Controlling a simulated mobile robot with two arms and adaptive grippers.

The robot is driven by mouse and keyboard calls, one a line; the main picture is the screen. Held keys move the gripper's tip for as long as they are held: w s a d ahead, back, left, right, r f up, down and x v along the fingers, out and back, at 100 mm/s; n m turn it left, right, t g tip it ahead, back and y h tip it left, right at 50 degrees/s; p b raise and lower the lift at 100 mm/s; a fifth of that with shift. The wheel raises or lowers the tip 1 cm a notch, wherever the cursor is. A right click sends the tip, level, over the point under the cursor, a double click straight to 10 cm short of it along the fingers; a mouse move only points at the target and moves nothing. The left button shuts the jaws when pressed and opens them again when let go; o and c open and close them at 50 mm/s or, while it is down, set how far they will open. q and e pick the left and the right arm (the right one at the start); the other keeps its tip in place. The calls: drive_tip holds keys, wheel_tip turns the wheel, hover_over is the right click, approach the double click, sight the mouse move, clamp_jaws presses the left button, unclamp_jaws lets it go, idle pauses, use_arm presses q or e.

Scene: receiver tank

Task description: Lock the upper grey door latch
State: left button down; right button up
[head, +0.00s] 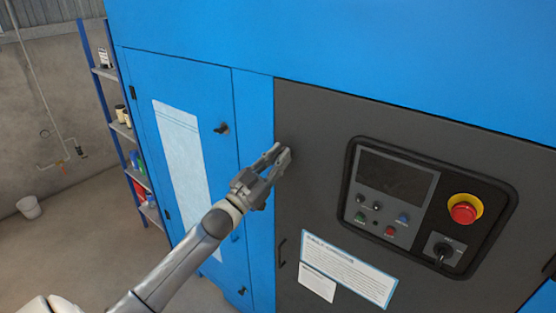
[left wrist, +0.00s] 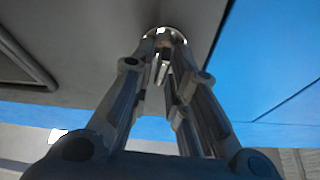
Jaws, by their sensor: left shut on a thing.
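The grey door (head: 325,215) is the dark panel of the blue cabinet and looks closed. My left gripper (head: 281,155) reaches its upper left edge, with its fingers closed on the upper grey door latch. In the head view the fingers hide most of this latch. In the left wrist view the latch (left wrist: 164,33) shows as a shiny round metal base on the door, between the fingertips of the left gripper (left wrist: 165,68). How far the latch is turned I cannot tell. My right gripper is not in view.
A control panel (head: 398,187) with a red emergency button (head: 463,212) stands out to the right. A dark handle (head: 282,252) and paper labels (head: 348,268) are lower on the grey door. A blue door (head: 175,130) with black latches is at left, beside a shelf (head: 107,74).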

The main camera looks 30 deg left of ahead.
use_arm(q)
drive_tip(key=m+g+h, duration=0.1)
drive_tip(key=m, duration=0.4)
drive_tip(key=m+g+h, duration=0.2)
drive_tip(key=m, duration=0.3)
drive_tip(key=m+g+h, duration=0.1)
drive_tip(key=m+h, duration=0.1)
drive_tip(key=m, duration=0.3)
drive_tip(key=shift+d+g, duration=0.15)
drive_tip(key=shift+g, duration=0.15)
drive_tip(key=shift+f+m+g+p, duration=0.2)
drive_tip(key=shift+m+g+p, duration=0.45)
drive_tip(key=shift+m, duration=1.45)
drive_tip(key=c, duration=1.6)
unclamp_jaws()
